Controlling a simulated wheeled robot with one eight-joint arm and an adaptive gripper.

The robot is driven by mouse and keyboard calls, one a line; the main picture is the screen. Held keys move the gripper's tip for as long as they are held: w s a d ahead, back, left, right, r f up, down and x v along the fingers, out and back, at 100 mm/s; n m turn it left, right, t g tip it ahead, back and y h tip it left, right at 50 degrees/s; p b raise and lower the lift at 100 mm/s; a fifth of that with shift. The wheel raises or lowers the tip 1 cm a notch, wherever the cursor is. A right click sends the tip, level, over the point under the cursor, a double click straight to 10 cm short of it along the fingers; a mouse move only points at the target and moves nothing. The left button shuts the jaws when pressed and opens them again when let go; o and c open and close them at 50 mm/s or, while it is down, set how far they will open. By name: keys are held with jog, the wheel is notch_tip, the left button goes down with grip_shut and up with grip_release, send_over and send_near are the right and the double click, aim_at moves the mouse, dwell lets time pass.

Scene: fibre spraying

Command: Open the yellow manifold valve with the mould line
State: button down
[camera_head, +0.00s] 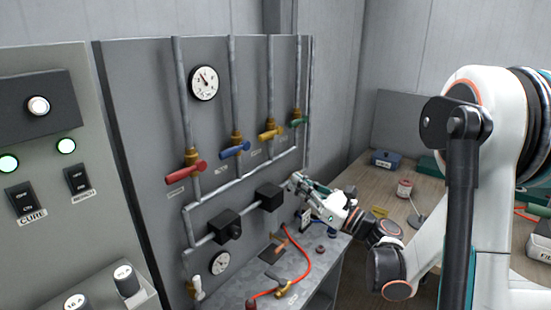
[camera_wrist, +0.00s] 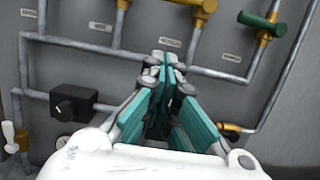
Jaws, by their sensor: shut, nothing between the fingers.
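The yellow valve (camera_head: 270,133) sits on the third vertical pipe of the manifold panel, with its handle turned across the pipe. In the wrist view its yellow handle (camera_wrist: 190,4) shows at the top edge, partly cut off. A label, too small to read, is beside it. My gripper (camera_head: 296,181) is below the yellow valve, in front of the lower pipes near the right black box. In the wrist view my gripper (camera_wrist: 167,62) has its teal fingers together, empty, pointing at the panel below the yellow valve and apart from it.
Red (camera_head: 186,171), blue (camera_head: 235,149) and green (camera_head: 299,119) valves share the panel. Black boxes (camera_head: 229,226) sit on the lower pipe. A red hose (camera_head: 304,262) lies on the metal shelf below. A switch cabinet (camera_head: 40,130) stands at left, a wooden bench (camera_head: 375,185) at right.

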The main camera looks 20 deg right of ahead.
aim_at(271, 134)
jog(key=w+a+r, duration=0.5)
jog(key=w+r, duration=0.1)
jog(key=w, duration=0.1)
jog(key=shift+w+a+r, duration=0.25)
jog(key=shift+w+a, duration=0.1)
